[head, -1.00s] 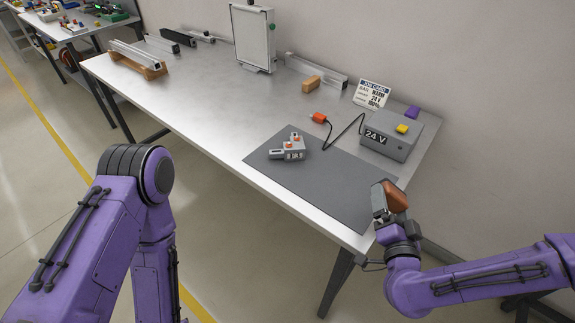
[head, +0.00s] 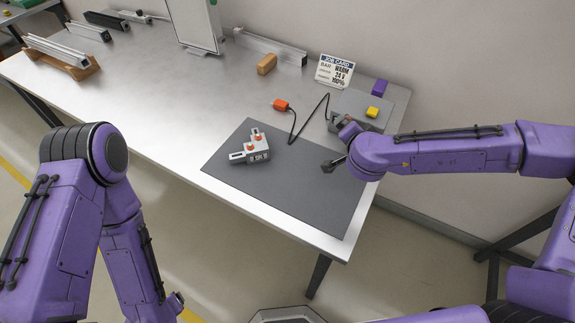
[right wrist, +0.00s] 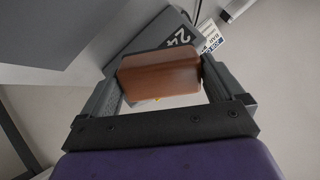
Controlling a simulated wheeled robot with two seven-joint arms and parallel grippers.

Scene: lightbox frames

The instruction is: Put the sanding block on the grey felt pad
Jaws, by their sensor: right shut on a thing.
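A reddish-brown block, which looks like the sanding block, sits between the fingers of my right gripper (head: 340,146); it shows clearly in the right wrist view (right wrist: 160,78). In the head view my wrist hides most of the block. The gripper is shut on it, over the right part of the dark grey pad (head: 285,198), close to the 24 V box. The pad lies flat at the table's front right. I cannot tell the block's exact height. My left arm is at the left, and its gripper is out of view.
A grey fixture with orange knobs (head: 250,149) stands on the pad's left part. The grey 24 V box (head: 352,104), its cable and orange plug (head: 281,105) lie behind. A job card (head: 335,71), tan block (head: 267,64) and purple block (head: 380,88) stand farther back. The pad's front is clear.

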